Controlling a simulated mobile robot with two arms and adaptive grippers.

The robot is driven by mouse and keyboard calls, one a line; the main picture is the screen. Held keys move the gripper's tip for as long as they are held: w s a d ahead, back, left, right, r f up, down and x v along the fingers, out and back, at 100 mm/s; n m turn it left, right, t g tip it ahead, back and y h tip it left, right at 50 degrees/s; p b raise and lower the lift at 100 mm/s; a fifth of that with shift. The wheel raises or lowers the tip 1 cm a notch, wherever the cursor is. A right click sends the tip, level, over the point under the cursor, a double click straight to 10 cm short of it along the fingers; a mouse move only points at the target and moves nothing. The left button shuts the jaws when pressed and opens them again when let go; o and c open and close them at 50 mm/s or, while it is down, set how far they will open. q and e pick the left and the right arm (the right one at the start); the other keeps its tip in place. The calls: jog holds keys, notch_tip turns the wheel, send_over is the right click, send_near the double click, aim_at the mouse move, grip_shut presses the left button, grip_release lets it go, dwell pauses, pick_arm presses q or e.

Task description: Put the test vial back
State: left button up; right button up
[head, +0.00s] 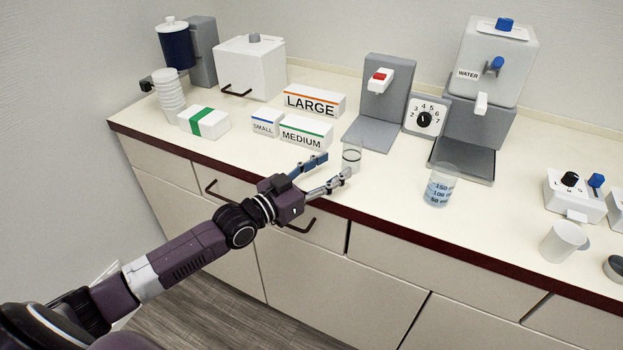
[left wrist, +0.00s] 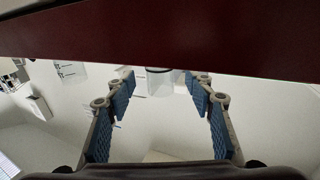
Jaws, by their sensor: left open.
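A small clear vial (head: 351,157) with a dark line around it stands upright on the counter, in front of the grey stand with the red switch. It also shows in the left wrist view (left wrist: 159,83), beyond and between the fingertips. My left gripper (head: 337,166) is open and empty, with its fingers reaching over the counter's front edge toward the vial. In the left wrist view (left wrist: 160,88) the two blue-padded fingers are spread apart. Whether a finger touches the vial I cannot tell. My right gripper is out of view.
A clear beaker (head: 441,187) with blue marks stands to the right, and a white mug (head: 563,241) farther right. Boxes marked LARGE (head: 314,100), MEDIUM (head: 305,134) and SMALL (head: 265,124) stand left of the vial. The counter's dark edge (head: 380,226) runs below my gripper.

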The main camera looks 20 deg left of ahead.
pick_arm(q)
jog(key=v, duration=0.6)
jog(key=shift+s+a, duration=0.15)
jog(key=shift+s, duration=0.15)
